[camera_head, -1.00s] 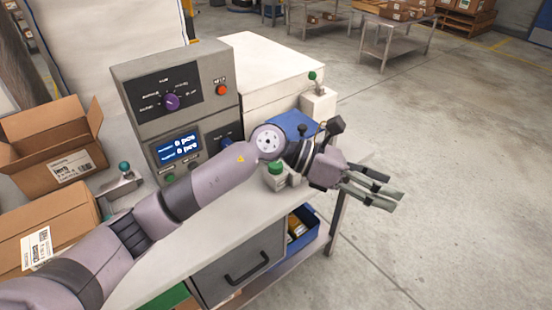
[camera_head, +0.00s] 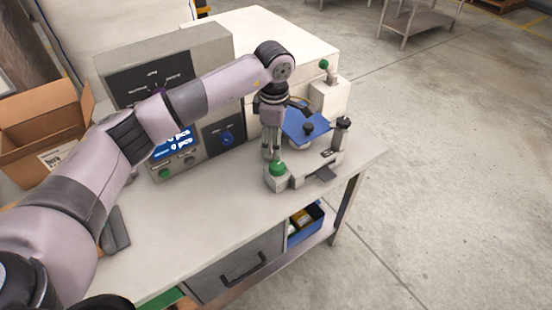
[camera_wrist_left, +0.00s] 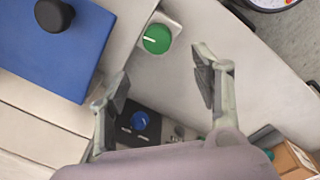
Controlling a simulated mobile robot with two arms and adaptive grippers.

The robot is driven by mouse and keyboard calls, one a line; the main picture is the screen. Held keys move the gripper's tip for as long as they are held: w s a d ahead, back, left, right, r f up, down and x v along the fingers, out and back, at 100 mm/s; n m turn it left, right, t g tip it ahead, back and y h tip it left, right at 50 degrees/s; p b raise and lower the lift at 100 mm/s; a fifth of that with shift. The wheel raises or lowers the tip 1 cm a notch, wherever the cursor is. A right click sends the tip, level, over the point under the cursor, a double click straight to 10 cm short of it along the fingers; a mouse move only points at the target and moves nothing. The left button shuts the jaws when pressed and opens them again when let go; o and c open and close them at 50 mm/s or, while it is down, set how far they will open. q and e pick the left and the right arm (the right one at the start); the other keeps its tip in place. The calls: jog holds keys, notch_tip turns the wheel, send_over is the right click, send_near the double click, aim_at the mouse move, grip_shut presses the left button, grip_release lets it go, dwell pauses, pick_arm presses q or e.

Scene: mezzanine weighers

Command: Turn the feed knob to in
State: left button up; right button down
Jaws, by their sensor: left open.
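A green knob (camera_head: 277,168) sits on a pale block at the front of the small device on the bench. It also shows in the left wrist view (camera_wrist_left: 156,39), with a white pointer line on its top. A blue knob (camera_head: 226,138) is on the grey control panel and also shows in the left wrist view (camera_wrist_left: 140,121). I cannot read which knob is labelled feed. My left gripper (camera_head: 270,157) points down just above and behind the green knob. In the left wrist view its fingers (camera_wrist_left: 160,75) are spread with nothing between them. My right gripper is not in view.
The device has a blue plate (camera_head: 304,124) with a black knob, right beside my gripper. The grey control panel (camera_head: 215,50) stands behind my arm, which partly hides it. Another green knob (camera_head: 323,64) is farther back. The bench top (camera_head: 190,225) is clear in front.

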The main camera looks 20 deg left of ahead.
aim_at(276, 165)
pick_arm(q)
jog(key=f, duration=0.2)
jog(key=f+p, duration=0.1)
jog(key=f, duration=0.2)
jog(key=f+p, duration=0.1)
jog(key=f, duration=0.1)
jog(key=shift+w+f, duration=0.15)
jog(key=shift+w, duration=0.2)
notch_tip(276, 165, down, 2)
jog(key=shift+f, duration=0.1)
jog(key=shift+w+f+p, duration=0.15)
jog(key=shift+f+p, duration=0.15)
jog(key=shift+f, duration=0.25)
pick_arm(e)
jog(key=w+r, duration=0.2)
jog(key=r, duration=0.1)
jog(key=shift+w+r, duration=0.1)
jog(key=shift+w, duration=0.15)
pick_arm(q)
jog(key=shift+c, duration=0.6)
jog(key=c, duration=1)
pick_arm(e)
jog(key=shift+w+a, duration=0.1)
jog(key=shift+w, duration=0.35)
